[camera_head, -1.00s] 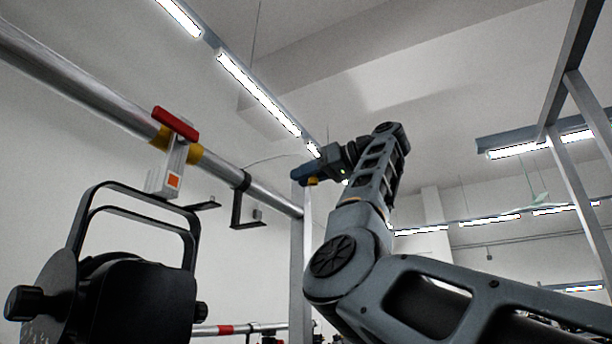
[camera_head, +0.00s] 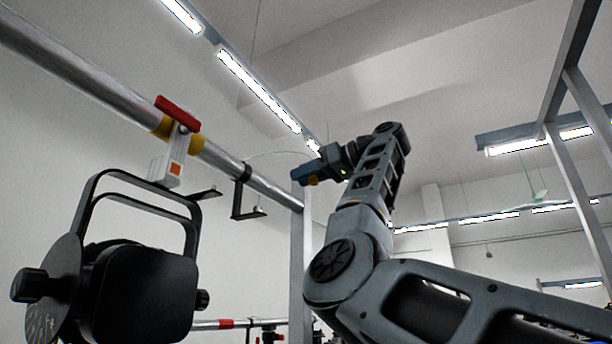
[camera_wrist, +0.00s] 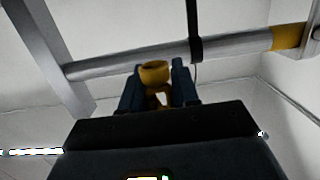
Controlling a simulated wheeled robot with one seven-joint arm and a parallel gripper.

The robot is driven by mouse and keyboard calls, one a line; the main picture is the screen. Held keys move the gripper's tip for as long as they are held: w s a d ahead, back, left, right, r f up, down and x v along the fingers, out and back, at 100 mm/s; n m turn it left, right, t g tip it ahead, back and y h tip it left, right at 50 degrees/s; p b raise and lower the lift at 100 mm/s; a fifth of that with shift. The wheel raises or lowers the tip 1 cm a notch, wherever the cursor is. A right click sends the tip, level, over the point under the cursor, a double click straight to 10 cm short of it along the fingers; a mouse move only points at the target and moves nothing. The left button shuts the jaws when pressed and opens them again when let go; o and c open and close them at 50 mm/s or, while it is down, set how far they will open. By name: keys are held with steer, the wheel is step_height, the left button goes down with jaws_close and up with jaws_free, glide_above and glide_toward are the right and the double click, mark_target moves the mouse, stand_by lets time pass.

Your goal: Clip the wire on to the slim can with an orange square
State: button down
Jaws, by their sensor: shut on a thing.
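A black can (camera_head: 140,290) hangs by its yoke at the left of the head view, below a white clamp (camera_head: 168,165) with an orange square (camera_head: 176,169) and a red handle (camera_head: 178,113). My gripper (camera_head: 305,174) is well to the right of this can, near the far end of the pipe. In the wrist view, its blue fingers (camera_wrist: 157,90) are shut on a yellow clip (camera_wrist: 154,74). A thin wire (camera_head: 275,155) runs from the pipe towards my gripper. Whether it joins the clip is hidden.
A steel pipe (camera_head: 85,82) runs from upper left to a grey post (camera_head: 297,260). A black bracket (camera_head: 240,200) hangs from it between the can and my gripper. A lower rail (camera_head: 205,325) with lamps is behind. The space right of the can is open.

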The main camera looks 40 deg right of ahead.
steer(key=shift+f+b, duration=1.5)
steer(key=shift+f, duration=0.6)
steer(key=shift+w+a+f+b, duration=0.1)
steer(key=shift+w+a+b, duration=0.4)
steer(key=shift+a, duration=3.15)
steer(key=shift+w+a+f+b, duration=0.1)
steer(key=shift+w+a+b, duration=0.4)
steer(key=shift+a, duration=3.1)
steer(key=shift+w+a+b, duration=0.3)
steer(key=shift+w+a, duration=0.4)
steer(key=shift+a, duration=2.95)
steer(key=shift+f, duration=0.2)
